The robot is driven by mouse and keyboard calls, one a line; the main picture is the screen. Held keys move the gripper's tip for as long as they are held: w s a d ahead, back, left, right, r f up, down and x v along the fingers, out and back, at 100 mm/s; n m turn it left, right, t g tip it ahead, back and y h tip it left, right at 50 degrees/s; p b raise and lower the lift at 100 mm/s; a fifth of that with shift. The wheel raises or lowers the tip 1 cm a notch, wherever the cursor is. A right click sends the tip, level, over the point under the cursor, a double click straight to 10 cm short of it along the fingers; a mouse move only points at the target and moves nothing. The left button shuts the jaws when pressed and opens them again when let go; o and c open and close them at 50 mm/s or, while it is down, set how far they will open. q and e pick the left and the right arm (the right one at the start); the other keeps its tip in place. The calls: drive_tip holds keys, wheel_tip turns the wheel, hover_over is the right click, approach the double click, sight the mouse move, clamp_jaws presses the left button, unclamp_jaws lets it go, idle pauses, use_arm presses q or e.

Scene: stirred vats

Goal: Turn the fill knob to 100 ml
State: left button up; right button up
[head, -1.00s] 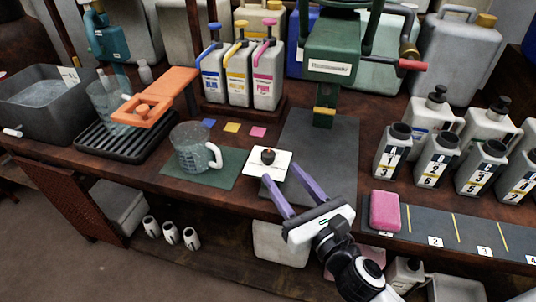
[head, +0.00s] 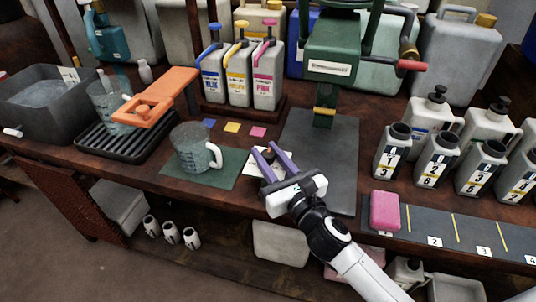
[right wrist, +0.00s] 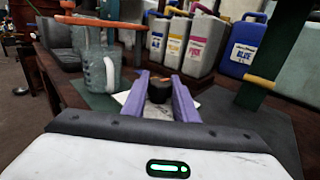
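The knob, small, round and black with an orange mark on top, sits on a white plate near the front edge of the bench; it shows in the head view (head: 267,154) and in the right wrist view (right wrist: 158,93). I take it for the fill knob; its scale cannot be read. My right gripper (head: 265,149) is open, its purple fingers reaching to either side of the knob. In the right wrist view the knob is between the fingers (right wrist: 160,80); I cannot tell whether they touch it. My left gripper is not in view.
A clear measuring jug (head: 195,148) stands on a green mat left of the knob. An orange tap-like fitting (head: 150,108) is farther left. A pink sponge (head: 384,210) lies to the right. Behind stand pump bottles (head: 238,75) and a green machine (head: 330,50).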

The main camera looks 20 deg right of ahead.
drive_tip(key=c, duration=0.4)
drive_tip(key=shift+c, duration=0.2)
